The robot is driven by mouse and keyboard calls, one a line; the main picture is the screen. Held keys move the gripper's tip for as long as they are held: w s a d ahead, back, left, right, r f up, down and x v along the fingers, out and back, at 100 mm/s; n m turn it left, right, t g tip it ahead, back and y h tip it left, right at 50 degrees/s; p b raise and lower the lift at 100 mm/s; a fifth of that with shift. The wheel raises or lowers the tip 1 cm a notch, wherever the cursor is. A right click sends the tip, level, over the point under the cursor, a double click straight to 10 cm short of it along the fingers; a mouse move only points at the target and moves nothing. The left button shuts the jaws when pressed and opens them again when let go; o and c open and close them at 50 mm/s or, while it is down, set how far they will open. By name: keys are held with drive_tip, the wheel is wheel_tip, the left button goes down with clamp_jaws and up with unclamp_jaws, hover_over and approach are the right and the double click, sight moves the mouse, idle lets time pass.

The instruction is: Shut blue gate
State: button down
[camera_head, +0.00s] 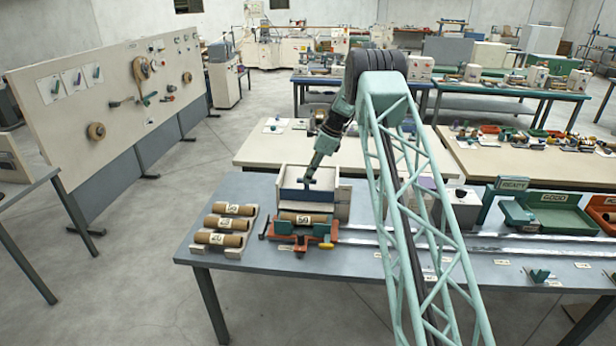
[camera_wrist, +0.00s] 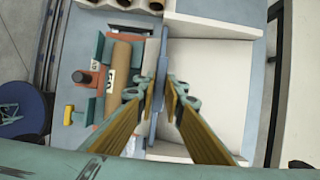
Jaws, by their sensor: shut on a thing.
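The blue gate (camera_head: 304,195) is an upright panel across the front of a cream box (camera_head: 343,204) on the near table. In the wrist view the gate (camera_wrist: 155,122) shows nearly edge-on, between the box's pale interior and a cardboard tube. My gripper (camera_head: 309,180) reaches down to the gate's upper part. In the wrist view my gripper (camera_wrist: 162,84) has a finger on each side of the gate and is shut on it. How far the gate's lower edge is from the table is hidden.
A labelled cardboard tube (camera_head: 290,217) lies on an orange and green carriage (camera_head: 325,237) just in front of the gate. Several tubes rest on a cream rack (camera_head: 233,252) at the left. A metal rail (camera_head: 450,240) runs right toward a green GOOD tray (camera_head: 552,219).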

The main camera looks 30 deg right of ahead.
drive_tip(key=c, duration=2.7)
unclamp_jaws()
drive_tip(key=shift+f, duration=0.3)
drive_tip(key=shift+r, duration=0.1)
drive_tip(key=v, duration=1.2)
drive_tip(key=shift+r, duration=0.1)
drive_tip(key=shift+a, duration=0.1)
